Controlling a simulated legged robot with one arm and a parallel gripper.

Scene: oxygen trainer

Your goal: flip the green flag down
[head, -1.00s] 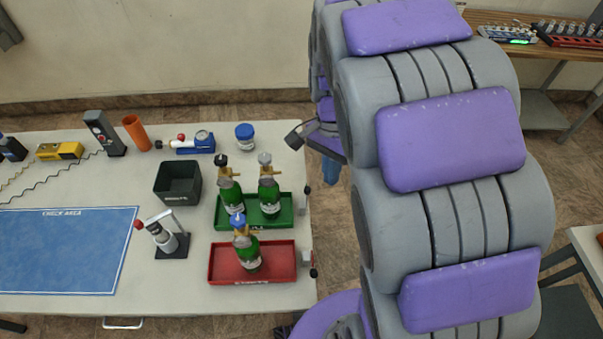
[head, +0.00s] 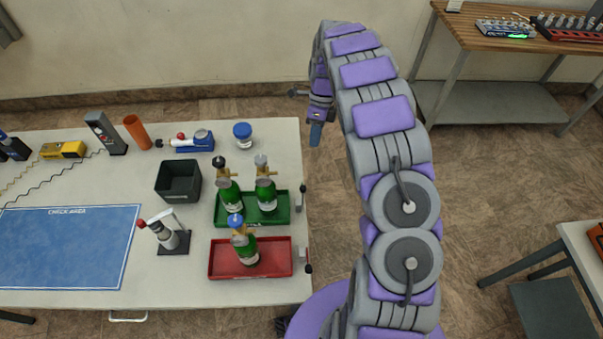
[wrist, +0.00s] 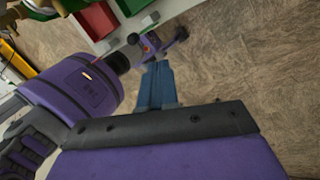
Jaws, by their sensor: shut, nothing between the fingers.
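A small grey bracket with a dark knob, seemingly the green flag (head: 302,198), stands at the table's right edge beside the green tray (head: 224,222). Its knob points toward the back. Its colour is too small to make out. A similar bracket (head: 304,254) sits beside the red tray (head: 222,262), with its knob toward the front. My gripper (head: 315,134) hangs past the table's right edge, behind the flag and apart from it. In the wrist view its blue fingers (wrist: 158,66) are shut and empty, pointing toward a dark knob (wrist: 133,38) at the table edge.
Green bottles (head: 266,197) stand in both trays. A black bin (head: 178,181), a blue-lidded jar (head: 242,138) and a blue check-area mat (head: 70,250) lie further left. A wooden bench (head: 480,30) stands at the back right.

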